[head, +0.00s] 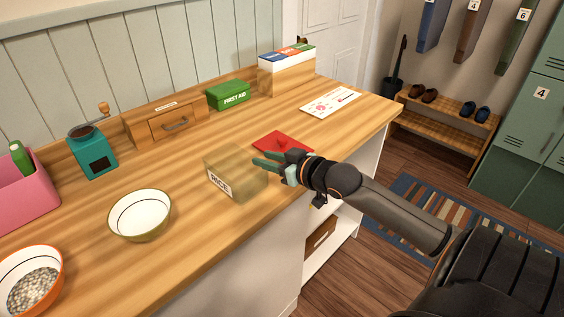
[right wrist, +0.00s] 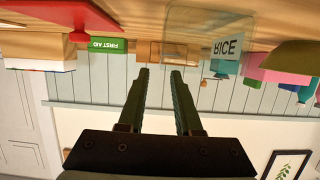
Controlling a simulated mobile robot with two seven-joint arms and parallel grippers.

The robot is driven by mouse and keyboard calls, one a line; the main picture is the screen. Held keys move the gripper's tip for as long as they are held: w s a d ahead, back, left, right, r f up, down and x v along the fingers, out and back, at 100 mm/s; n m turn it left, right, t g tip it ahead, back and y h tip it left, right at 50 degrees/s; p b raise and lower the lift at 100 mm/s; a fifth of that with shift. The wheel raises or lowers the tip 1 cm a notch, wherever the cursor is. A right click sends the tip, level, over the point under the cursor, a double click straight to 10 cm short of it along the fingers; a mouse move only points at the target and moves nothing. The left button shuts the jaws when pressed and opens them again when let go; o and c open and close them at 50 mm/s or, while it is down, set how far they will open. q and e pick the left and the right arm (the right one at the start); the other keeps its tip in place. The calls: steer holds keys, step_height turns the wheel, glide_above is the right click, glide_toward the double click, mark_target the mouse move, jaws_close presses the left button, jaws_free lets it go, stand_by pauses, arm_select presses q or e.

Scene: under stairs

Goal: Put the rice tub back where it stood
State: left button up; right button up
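The rice tub (head: 240,178) is a see-through box with a white RICE label. It stands upright on the wooden counter, near the front edge. It also shows upside down at the top of the right wrist view (right wrist: 191,30). My right gripper (head: 262,161) is just right of the tub, its green fingers pointing left. In the right wrist view the fingers (right wrist: 160,72) are apart with nothing between them, and the tub appears off to one side of them. Whether a finger touches the tub I cannot tell. My left gripper is out of view.
A red flat item (head: 288,141) lies behind my right gripper. A cream bowl (head: 140,215) stands left of the tub; an orange-rimmed bowl (head: 30,283) holds grey contents. A grinder (head: 93,152), small drawer box (head: 170,122) and first aid box (head: 229,95) line the back.

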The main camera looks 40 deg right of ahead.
steer(key=shift+v, duration=2.7)
steer(key=shift+f, duration=0.1)
